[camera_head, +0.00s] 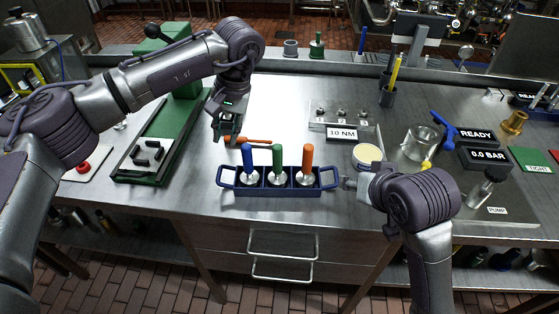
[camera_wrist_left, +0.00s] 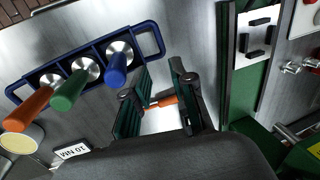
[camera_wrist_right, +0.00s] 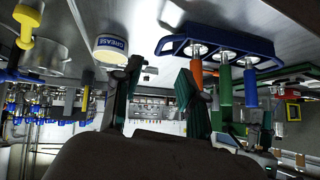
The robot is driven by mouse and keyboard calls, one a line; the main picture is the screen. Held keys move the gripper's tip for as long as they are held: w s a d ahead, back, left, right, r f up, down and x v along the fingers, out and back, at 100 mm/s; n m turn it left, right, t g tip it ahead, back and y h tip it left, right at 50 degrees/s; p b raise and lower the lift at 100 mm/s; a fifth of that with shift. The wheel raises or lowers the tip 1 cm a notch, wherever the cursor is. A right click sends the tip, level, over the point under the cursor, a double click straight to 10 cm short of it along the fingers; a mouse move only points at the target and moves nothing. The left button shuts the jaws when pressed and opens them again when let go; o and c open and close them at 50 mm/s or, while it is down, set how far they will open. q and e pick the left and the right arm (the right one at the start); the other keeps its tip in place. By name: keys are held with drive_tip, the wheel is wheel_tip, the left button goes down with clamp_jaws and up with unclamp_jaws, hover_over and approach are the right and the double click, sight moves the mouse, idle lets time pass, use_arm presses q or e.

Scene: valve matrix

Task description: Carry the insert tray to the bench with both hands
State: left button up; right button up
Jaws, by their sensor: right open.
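The blue insert tray (camera_head: 277,190) sits on the steel bench near its front edge, with a loop handle at each end. It holds a blue (camera_head: 247,160), a green (camera_head: 277,160) and an orange (camera_head: 307,160) handled insert, all upright. My left gripper (camera_head: 218,138) is open above the bench, behind and left of the tray, apart from its left handle; the left wrist view also shows the tray (camera_wrist_left: 148,40). My right gripper (camera_head: 346,183) is open and empty just right of the tray's right handle; whether they touch is unclear. The tray also shows in the right wrist view (camera_wrist_right: 228,44).
An orange-handled tool (camera_head: 252,140) lies behind the tray, near my left gripper. A grease tin (camera_head: 367,155) stands close behind my right gripper. A green rack (camera_head: 160,140) is at left; a 10 NM sign (camera_head: 342,134) and a clear cylinder (camera_head: 420,142) stand behind.

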sight(220, 170)
use_arm(q)
drive_tip(key=x, duration=1.3)
drive_tip(key=shift+f, duration=0.15)
use_arm(e)
drive_tip(key=x, duration=1.3)
drive_tip(key=shift+w+f, duration=0.1)
drive_tip(key=shift+w, duration=0.2)
use_arm(q)
clamp_jaws()
use_arm(e)
drive_tip(key=c, duration=0.5)
clamp_jaws()
